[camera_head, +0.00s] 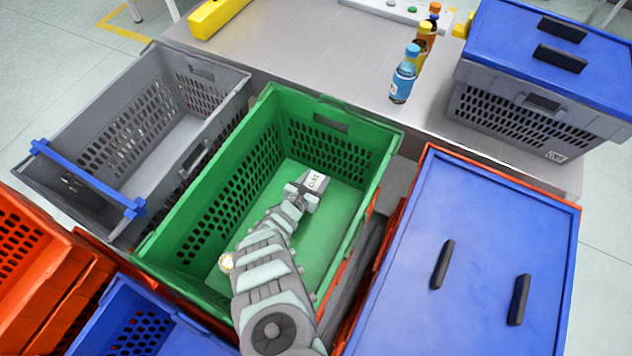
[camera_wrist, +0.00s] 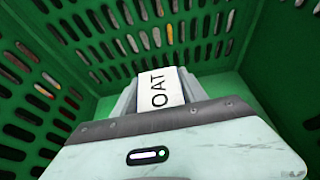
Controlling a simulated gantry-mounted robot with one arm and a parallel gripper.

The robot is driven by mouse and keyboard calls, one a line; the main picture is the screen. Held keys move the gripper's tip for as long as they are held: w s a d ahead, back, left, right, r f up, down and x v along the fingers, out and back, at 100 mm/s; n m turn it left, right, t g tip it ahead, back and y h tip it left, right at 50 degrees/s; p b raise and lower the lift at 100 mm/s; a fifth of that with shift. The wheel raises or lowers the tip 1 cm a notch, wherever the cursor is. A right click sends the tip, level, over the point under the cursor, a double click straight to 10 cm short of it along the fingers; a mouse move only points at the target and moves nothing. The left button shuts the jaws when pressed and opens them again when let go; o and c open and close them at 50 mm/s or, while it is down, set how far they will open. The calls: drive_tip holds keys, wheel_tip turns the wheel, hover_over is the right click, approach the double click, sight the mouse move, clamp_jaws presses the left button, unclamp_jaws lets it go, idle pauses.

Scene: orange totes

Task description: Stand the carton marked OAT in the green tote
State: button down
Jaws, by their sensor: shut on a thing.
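The carton marked OAT (camera_head: 317,181) is a white carton inside the green tote (camera_head: 268,108), towards its far end. My gripper (camera_head: 303,192) reaches down into the tote and is shut on the carton. In the wrist view, the carton (camera_wrist: 160,89) shows its OAT label between my fingers (camera_wrist: 160,92), with the green tote's slotted walls (camera_wrist: 230,40) around it. My gripper hides the carton's lower part, so I cannot tell whether it touches the tote floor.
A grey tote (camera_head: 62,170) with a blue bar stands left of the green tote. A blue-lidded tote (camera_head: 480,230) stands right. Several bottles (camera_head: 403,82) stand on the metal table (camera_head: 300,50) behind.

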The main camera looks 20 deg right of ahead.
drive_tip(key=shift+w, duration=0.15)
drive_tip(key=shift+f, duration=0.1)
drive_tip(key=c, duration=0.6)
unclamp_jaws()
drive_tip(key=shift+s+a+r+p, duration=0.2)
drive_tip(key=shift+r+p, duration=0.2)
drive_tip(key=shift+p, duration=0.2)
drive_tip(key=shift+p+v, duration=2.9)
drive_tip(key=shift+v, duration=2.75)
drive_tip(key=shift+f, duration=0.2)
